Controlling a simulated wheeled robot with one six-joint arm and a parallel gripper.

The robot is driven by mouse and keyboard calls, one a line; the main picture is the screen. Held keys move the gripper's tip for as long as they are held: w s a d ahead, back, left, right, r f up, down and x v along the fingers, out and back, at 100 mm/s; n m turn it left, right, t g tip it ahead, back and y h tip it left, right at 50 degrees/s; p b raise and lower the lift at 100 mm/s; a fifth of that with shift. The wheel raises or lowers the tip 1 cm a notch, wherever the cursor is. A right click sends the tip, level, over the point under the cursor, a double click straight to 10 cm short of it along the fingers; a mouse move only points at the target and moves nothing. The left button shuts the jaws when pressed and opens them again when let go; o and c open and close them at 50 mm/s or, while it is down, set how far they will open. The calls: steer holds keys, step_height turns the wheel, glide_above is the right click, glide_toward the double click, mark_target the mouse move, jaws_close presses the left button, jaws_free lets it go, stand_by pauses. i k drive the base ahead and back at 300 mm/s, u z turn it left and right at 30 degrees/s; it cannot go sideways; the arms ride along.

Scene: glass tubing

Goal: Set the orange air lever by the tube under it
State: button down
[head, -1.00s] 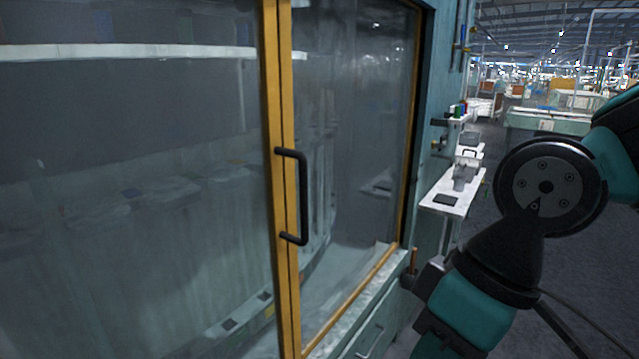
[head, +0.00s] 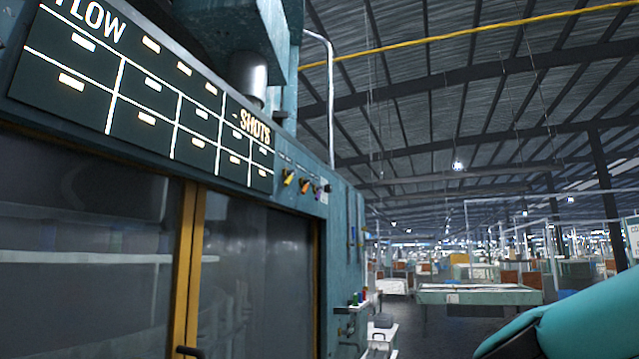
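Small coloured levers sit in a row on the teal panel at the right end of the dark board. The orange lever (head: 305,186) is in the middle of the row. A yellow lever (head: 288,178) is to its left and a purple one (head: 318,193) to its right. They are small here, and I cannot tell their exact settings. No tube can be made out under the orange lever; dim glass doors are below the panel. My gripper is out of view; only part of my teal arm shows at the lower right.
A dark board (head: 150,90) marked FLOW and SHOTS runs above the yellow-framed glass doors (head: 190,270). A black door handle (head: 190,351) shows at the bottom. A small shelf (head: 352,308) juts from the cabinet's right side. Open hall lies to the right.

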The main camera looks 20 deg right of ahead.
mark_target(306, 182)
steer(key=z, duration=0.4)
steer(key=i, duration=1.3)
steer(key=u, duration=0.65)
